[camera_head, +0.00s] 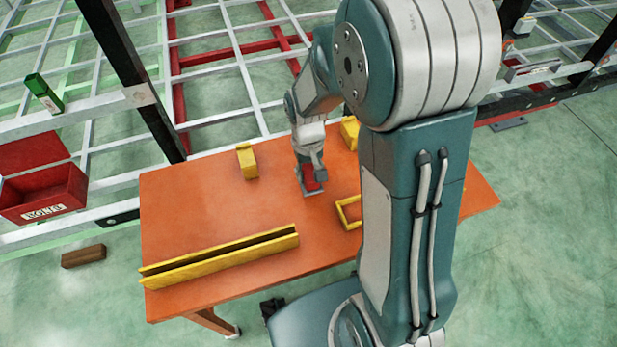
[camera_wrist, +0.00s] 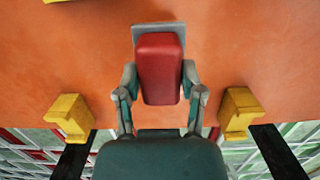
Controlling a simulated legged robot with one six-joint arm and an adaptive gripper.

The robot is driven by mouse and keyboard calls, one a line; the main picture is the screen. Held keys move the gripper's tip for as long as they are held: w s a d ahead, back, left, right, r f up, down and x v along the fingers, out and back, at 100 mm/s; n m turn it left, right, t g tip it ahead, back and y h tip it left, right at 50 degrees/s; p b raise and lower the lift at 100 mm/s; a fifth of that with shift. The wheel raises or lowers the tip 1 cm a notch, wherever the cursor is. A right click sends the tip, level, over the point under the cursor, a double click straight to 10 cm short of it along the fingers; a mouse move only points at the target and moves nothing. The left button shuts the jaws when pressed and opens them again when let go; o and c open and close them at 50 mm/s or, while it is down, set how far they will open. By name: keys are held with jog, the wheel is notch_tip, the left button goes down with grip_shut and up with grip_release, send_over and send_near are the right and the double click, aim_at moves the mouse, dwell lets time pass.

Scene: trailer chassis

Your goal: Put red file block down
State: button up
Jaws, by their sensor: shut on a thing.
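The red file block (camera_wrist: 160,62) is a red rounded block with a flat grey plate on its far side. It sits between the two fingers of my gripper (camera_wrist: 160,80), which is shut on its sides. In the head view the red block (camera_head: 313,178) is small at the end of my arm, with the grey plate under it. My gripper (camera_head: 311,168) points down over the middle of the orange table (camera_head: 200,205). The plate is at or close to the table top; I cannot tell whether it touches.
Two yellow stands (camera_head: 247,162) (camera_head: 349,132) are at the table's far edge. A yellow frame (camera_head: 348,213) lies right of the gripper, partly hidden by my arm. A long yellow channel (camera_head: 220,258) lies along the front left. A red bolts bin (camera_head: 45,193) is left, off the table.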

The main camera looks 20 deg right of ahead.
aim_at(308, 180)
jog(key=shift+w+f, duration=0.35)
jog(key=shift+f, duration=1.55)
jog(key=shift+f, duration=0.1)
jog(key=o, duration=1)
jog(key=r, duration=0.4)
jog(key=w+r, duration=0.1)
jog(key=r, duration=0.7)
jog(key=shift+w+r, duration=0.1)
jog(key=shift+w, duration=0.05)
jog(key=s+r+t, duration=0.2)
jog(key=s+r, duration=0.2)
jog(key=s, duration=0.1)
jog(key=s+r+t, duration=0.2)
jog(key=s+r, duration=0.3)
jog(key=s+r+t, duration=0.3)
jog(key=s+r, duration=0.1)
jog(key=s, duration=0.1)
jog(key=shift+s+r, duration=0.3)
jog(key=shift+r, duration=0.05)
